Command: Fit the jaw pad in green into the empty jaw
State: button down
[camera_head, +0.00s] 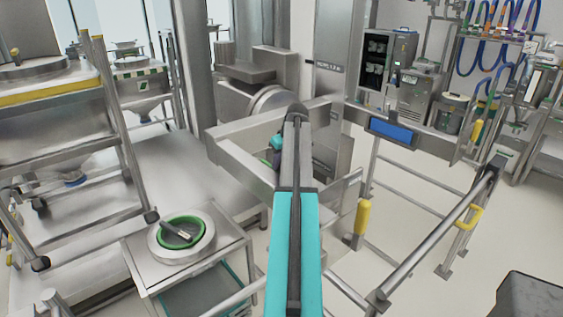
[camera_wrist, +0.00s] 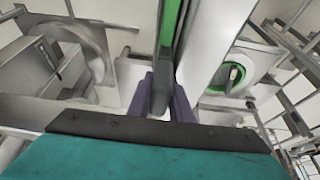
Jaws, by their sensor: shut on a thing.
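My gripper (camera_wrist: 161,102) shows in the wrist view as two purple-grey fingers shut on a narrow grey piece. A bright green strip (camera_wrist: 169,24) runs along this piece towards the top of the view, so I take it for the green jaw pad. In the head view my arm covers most of the gripper, and only a small green patch (camera_head: 264,162) shows beside it. The lifter's metal clamp arm (camera_head: 238,158) lies just left of my arm. A pale metal plate (camera_wrist: 214,38) stands close right of the green strip. The empty jaw's slot and any contact are hidden.
A small steel cart (camera_head: 222,246) carries a round holder with a green ring (camera_head: 181,218) and a dark piece lying in it. A blue display (camera_head: 391,130) and rails (camera_head: 435,240) stand to the right. A wheeled rack (camera_head: 120,130) stands left.

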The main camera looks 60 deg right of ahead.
jog(key=shift+s+a+f+b, duration=0.2)
jog(key=shift+a+f+b, duration=0.1)
jog(key=shift+f, duration=0.35)
jog(key=shift+s+a+f+b, duration=0.15)
jog(key=shift+a+f+b, duration=0.1)
jog(key=shift+f, duration=0.35)
dwell(1.4)
jog(key=c, duration=1.5)
grip_release()
jog(key=shift+d, duration=0.1)
jog(key=shift+c, duration=0.2)
jog(key=shift+f, duration=0.1)
jog(key=shift+s+r+b, duration=0.15)
jog(key=shift+r+b, duration=0.2)
jog(key=shift+r, duration=0.6)
jog(key=b+v, duration=0.2)
jog(key=v, duration=1.2)
jog(key=shift+w+d+r, duration=0.2)
jog(key=shift+w+d, duration=0.05)
jog(key=shift+f, duration=0.1)
